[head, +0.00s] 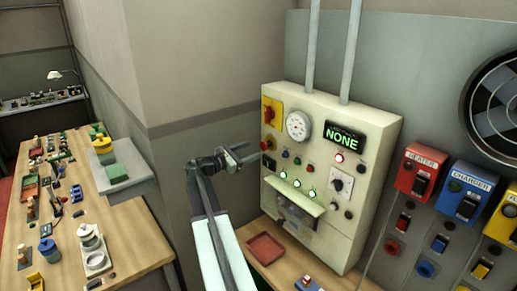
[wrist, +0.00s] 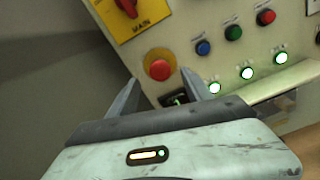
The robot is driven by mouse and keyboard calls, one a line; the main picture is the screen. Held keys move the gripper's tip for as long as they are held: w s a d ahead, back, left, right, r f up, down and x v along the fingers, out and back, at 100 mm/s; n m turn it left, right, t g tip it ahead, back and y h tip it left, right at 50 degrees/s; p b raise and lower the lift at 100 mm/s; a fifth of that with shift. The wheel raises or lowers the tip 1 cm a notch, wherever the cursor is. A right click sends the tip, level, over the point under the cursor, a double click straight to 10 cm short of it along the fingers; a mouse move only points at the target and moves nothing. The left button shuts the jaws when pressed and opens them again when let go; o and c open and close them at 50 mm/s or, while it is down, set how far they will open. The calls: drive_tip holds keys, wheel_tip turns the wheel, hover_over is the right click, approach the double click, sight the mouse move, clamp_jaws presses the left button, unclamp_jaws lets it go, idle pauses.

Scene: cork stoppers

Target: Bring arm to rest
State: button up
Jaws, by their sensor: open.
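My gripper (head: 242,154) is held up in the air at the left side of a cream control panel (head: 372,122) in the head view. In the wrist view my gripper (wrist: 160,92) is open, its two fingers spread with nothing between them that I can see held. Beyond the fingers is a red round button (wrist: 159,69) on a yellow plate, below a yellow switch plate marked MAIN (wrist: 132,14). Whether a fingertip touches the panel cannot be told. My arm reaches up from the bottom of the head view.
The panel has a gauge (head: 298,126), a green display reading NONE (head: 343,137) and several lit lamps. A red tray (head: 265,248) lies on the bench below. Switch boxes (head: 421,171) and a fan (head: 496,103) are at right. A cluttered wooden table (head: 128,232) is at left.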

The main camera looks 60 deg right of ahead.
drive_tip(key=shift+w+a, duration=0.2)
drive_tip(key=shift+a, duration=0.4)
drive_tip(key=w+a+f+t+y+b, duration=0.1)
drive_tip(key=w+a+f+t+b, duration=0.15)
drive_tip(key=w+a+f, duration=0.55)
drive_tip(key=w+a+f+n+t+y+b, duration=0.15)
drive_tip(key=a+f+b, duration=0.3)
drive_tip(key=a, duration=0.65)
drive_tip(key=w+a+f+t+y+b, duration=0.25)
drive_tip(key=w+a+f, duration=0.25)
drive_tip(key=a+f, duration=0.4)
drive_tip(key=s+a+f+m+y+b, duration=0.1)
drive_tip(key=s+a+f+m+y, duration=0.2)
drive_tip(key=a, duration=0.8)
drive_tip(key=s+a+f+m+y+b, duration=0.1)
drive_tip(key=s+a+f+m+y, duration=0.2)
drive_tip(key=a, duration=0.8)
drive_tip(key=s+a+f+m+y+b, duration=0.1)
drive_tip(key=s+a+f+m+y, duration=0.2)
drive_tip(key=a+f+m+y, duration=0.3)
drive_tip(key=a+f+m+g, duration=0.1)
drive_tip(key=a+f, duration=0.2)
drive_tip(key=a, duration=0.2)
drive_tip(key=shift+s, duration=0.15)
